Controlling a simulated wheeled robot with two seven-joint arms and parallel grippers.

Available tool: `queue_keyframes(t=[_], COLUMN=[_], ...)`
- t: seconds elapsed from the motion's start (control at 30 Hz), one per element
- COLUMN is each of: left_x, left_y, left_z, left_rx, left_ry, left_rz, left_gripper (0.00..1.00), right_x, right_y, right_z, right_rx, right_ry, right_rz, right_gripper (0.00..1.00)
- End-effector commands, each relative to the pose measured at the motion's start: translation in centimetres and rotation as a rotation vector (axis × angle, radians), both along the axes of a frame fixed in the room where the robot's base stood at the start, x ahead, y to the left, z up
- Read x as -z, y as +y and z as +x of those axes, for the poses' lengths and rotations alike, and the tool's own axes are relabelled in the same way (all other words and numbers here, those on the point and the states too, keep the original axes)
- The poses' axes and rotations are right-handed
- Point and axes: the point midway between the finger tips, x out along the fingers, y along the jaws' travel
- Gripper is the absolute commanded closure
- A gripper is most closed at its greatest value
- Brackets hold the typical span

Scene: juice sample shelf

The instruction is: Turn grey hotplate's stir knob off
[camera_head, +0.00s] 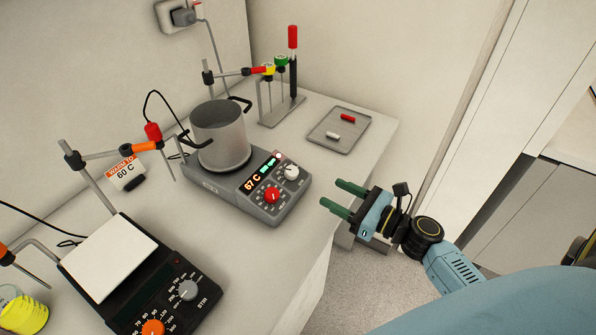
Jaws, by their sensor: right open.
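The grey hotplate (222,190) stands on the counter with a metal pot (220,135) on its plate. Its lit display (260,176) seems to read 67 C. Its front panel has a red knob (271,195) and a white knob (291,172). Their labels are too small to read, so I cannot tell for sure which is the stir knob. My right gripper (331,193) is open and empty, with green fingers pointing left toward the knobs. It is right of the hotplate, apart from it, by the counter's front edge. My left gripper is not in view.
A black hotplate (180,265) with a white plate, an orange knob and a grey STIR knob stands nearer on the left. A tray (328,138) with red and white bars and a rack (283,108) stand behind. A sign (125,172) reads 60 C.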

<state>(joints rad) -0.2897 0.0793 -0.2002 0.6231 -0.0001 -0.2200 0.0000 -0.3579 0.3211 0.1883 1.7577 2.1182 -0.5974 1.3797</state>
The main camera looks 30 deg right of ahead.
Motion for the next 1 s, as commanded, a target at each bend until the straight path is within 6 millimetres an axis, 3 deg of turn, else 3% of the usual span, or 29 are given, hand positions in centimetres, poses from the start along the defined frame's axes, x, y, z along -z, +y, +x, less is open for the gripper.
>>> queue_keyframes(t=[0.2,0.5,0.93,1.0], left_x=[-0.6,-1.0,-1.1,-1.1], left_y=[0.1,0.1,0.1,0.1], left_z=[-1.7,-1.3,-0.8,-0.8], left_rx=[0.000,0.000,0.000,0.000], left_ry=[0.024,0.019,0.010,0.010], left_rz=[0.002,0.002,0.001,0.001], left_gripper=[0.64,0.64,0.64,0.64], right_x=[-0.2,-0.1,0.1,0.0], right_y=[2.2,4.4,4.9,4.9], right_z=[4.5,8.8,9.7,9.7], right_rx=[-0.001,0.001,0.001,0.001], right_ry=[-0.003,-0.002,0.001,0.000], right_rz=[-0.002,-0.004,-0.005,-0.004], right_gripper=[0.48,0.48,0.48,0.54])
